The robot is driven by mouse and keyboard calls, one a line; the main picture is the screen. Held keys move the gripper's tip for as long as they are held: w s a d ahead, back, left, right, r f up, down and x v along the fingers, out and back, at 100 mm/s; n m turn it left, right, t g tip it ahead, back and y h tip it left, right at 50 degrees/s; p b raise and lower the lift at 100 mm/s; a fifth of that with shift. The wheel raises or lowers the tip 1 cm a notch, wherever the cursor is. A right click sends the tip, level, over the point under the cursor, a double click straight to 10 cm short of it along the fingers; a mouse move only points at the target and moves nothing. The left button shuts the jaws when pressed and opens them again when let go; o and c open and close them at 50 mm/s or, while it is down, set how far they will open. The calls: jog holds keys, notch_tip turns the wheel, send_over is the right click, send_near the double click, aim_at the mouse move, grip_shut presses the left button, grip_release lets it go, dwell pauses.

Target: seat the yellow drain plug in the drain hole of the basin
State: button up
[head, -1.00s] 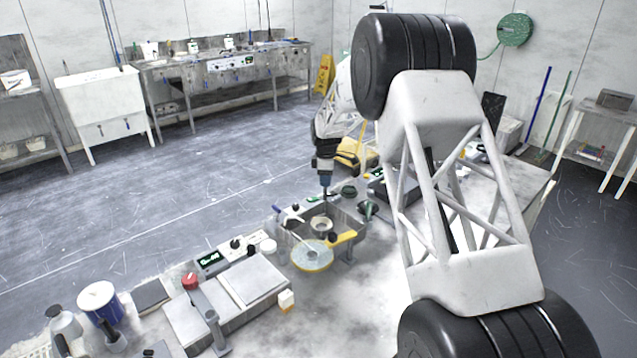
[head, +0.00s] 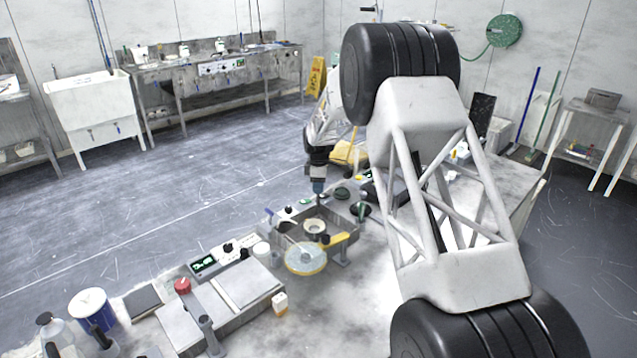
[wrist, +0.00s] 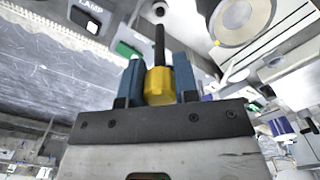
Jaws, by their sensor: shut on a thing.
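The yellow drain plug (wrist: 158,86) is held between the blue fingers of my gripper (wrist: 158,72) in the wrist view. A dark stem extends from it, away from the gripper. In the head view my gripper (head: 319,188) points down at the back edge of the grey metal basin (head: 338,220); the plug is too small to make out there. A pale ring-shaped part (head: 315,226) lies inside the basin. I cannot clearly make out the drain hole, nor whether the plug touches anything.
A round disc with a yellow rim (head: 305,258) and a yellow-handled tool (head: 338,240) are at the basin's front. A control box with a red knob (head: 182,286) stands left of it. A blue-and-white tub (head: 92,308) is at the front left.

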aim_at(318, 199)
jog(key=shift+f, duration=1.85)
jog(key=shift+f, duration=1.3)
dwell(0.9)
jog(key=o, duration=1.1)
jog(key=shift+r, duration=0.1)
jog(key=shift+r, duration=3.8)
jog(key=shift+r, duration=0.1)
